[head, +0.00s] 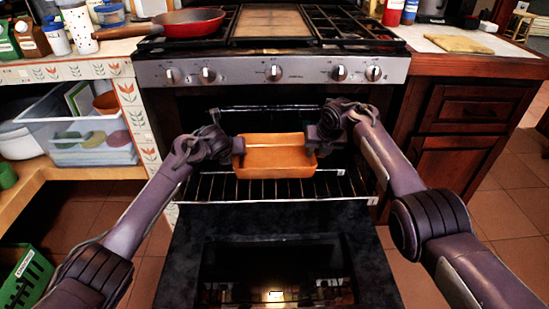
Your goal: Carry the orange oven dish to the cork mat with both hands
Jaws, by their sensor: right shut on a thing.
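The orange oven dish (275,160) is at the oven opening, over the wire rack. It looks level and its inside looks empty. My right gripper (314,144) is at the dish's right end and is shut on it. My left gripper (236,144) is at the dish's left end; its fingers are too small and dark to show whether they are shut on the rim. The cork mat (459,43) lies flat and bare on the counter to the right of the stove.
The oven door (275,225) hangs open in front, below the wire rack (205,188). A red pan (190,22) sits on the stove's left, its handle reaching over the left counter. Red and blue containers (402,11) stand behind the mat. A green crate (24,278) is on the floor at left.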

